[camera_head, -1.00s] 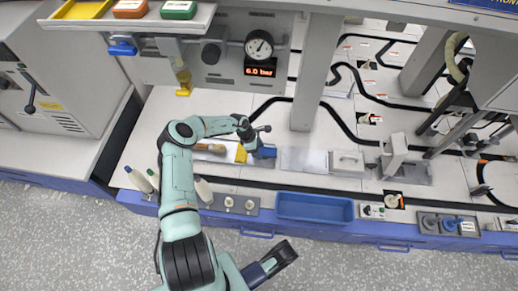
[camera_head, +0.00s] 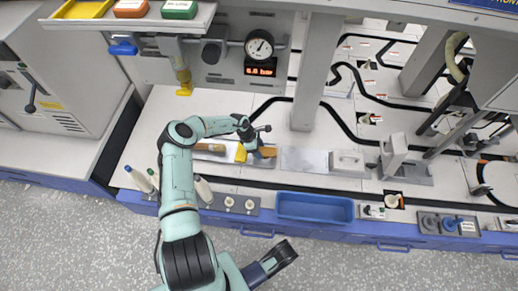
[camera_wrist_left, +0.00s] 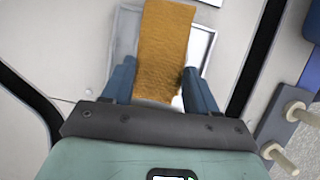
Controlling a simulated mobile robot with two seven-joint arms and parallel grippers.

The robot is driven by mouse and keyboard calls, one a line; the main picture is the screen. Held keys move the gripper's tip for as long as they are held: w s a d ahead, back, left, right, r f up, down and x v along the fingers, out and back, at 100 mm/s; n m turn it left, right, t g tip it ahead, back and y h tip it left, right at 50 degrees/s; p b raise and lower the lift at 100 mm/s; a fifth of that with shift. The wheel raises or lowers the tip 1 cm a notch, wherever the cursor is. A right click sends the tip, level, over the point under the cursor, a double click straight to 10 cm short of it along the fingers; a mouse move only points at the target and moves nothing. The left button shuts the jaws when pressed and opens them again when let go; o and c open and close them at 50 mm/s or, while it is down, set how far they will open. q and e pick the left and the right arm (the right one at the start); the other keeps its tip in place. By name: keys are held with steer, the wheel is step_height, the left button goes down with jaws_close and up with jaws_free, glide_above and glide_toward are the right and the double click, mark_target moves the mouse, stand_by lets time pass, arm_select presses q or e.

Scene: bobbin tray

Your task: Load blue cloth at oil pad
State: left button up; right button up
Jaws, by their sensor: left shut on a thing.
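My left gripper (camera_head: 258,150) is at the work surface, left of the middle of the head view. In the left wrist view its two blue fingers (camera_wrist_left: 160,88) are on either side of an orange-brown cloth (camera_wrist_left: 163,45), shut on it. The cloth also shows in the head view (camera_head: 268,152). It lies over a shallow pale metal tray (camera_wrist_left: 207,42), which I take for the oil pad; the cloth hides its middle. I cannot tell whether they touch. No blue cloth face shows now.
A blue bin (camera_head: 315,207) and a panel with knobs (camera_head: 230,203) are along the front edge. A grey post (camera_head: 316,75) rises behind.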

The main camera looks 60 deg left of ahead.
arm_select(q)
steer(key=shift+r+p, duration=2.6)
steer(key=shift+r, duration=0.95)
steer(key=shift+s+f, duration=0.1)
